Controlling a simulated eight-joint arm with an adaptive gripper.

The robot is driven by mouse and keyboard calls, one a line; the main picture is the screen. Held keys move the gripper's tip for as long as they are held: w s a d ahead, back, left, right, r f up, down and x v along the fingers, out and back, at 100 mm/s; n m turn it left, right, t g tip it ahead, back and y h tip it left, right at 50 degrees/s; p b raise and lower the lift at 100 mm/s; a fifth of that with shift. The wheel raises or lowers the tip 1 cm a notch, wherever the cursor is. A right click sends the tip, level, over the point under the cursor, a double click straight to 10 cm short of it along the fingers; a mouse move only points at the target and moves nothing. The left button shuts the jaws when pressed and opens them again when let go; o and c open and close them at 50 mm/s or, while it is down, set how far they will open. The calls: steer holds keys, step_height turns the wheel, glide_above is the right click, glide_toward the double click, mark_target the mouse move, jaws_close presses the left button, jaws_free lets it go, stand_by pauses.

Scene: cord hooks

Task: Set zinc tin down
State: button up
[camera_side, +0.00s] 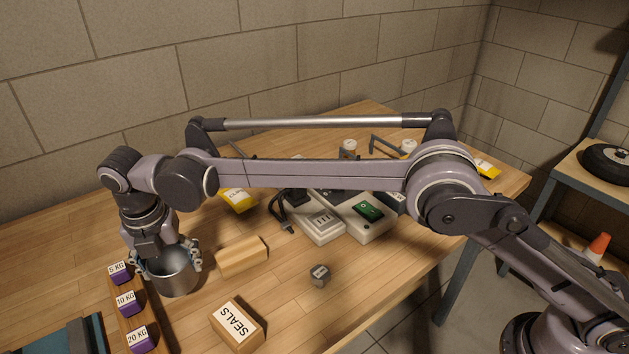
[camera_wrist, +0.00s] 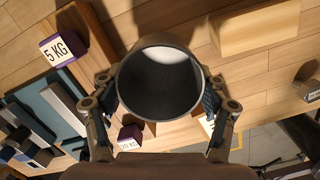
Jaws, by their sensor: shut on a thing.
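The zinc tin (camera_side: 175,276) is a grey, open-topped metal cylinder at the lower left of the side view. My gripper (camera_side: 168,264) is above and around it, with a finger pressed on each side. In the wrist view, the tin (camera_wrist: 160,88) fills the middle with its dark, empty-looking inside facing the camera. The fingers of my gripper (camera_wrist: 160,100) are shut on its left and right walls. The tin looks upright in the side view. I cannot tell whether its base touches the table.
A wooden rail with purple weights marked 5 KG (camera_side: 120,271), 10 KG (camera_side: 128,303) and 20 KG (camera_side: 140,338) runs just left of the tin. A wooden block (camera_side: 243,256) lies to its right. A SEALS box (camera_side: 237,324) stands nearer the front. Bare table lies between.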

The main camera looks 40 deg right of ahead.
mark_target(173, 269)
steer(key=shift+f, duration=2.05)
steer(key=shift+f, duration=0.1)
steer(key=o, duration=1)
